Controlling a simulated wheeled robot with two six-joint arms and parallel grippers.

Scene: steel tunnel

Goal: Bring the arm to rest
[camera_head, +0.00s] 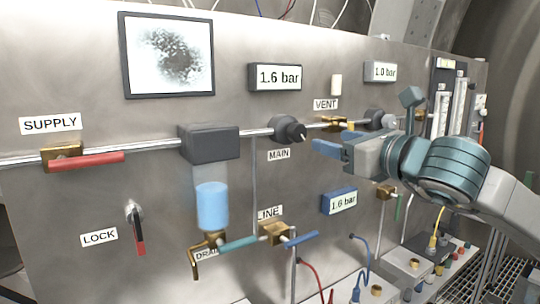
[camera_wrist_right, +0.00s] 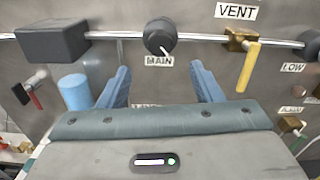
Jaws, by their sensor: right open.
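My right gripper (camera_head: 328,148) is in front of the panel in the head view, below the VENT label and to the right of the MAIN knob. Its arm comes in from the right edge. In the right wrist view its two blue fingers (camera_wrist_right: 164,78) stand wide apart with nothing between them. The dark MAIN knob (camera_head: 287,130) shows beyond the fingers in the wrist view (camera_wrist_right: 160,37). The gripper appears apart from the panel. My left gripper is not in view.
The steel panel carries a pipe with a red-handled SUPPLY valve (camera_head: 85,159), a grey block (camera_head: 208,143) and a yellow-handled VENT valve (camera_wrist_right: 248,65). Below are a blue cylinder (camera_head: 213,206), a LINE valve (camera_head: 278,234) and a LOCK lever (camera_head: 137,228). Cables and boxes stand lower right.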

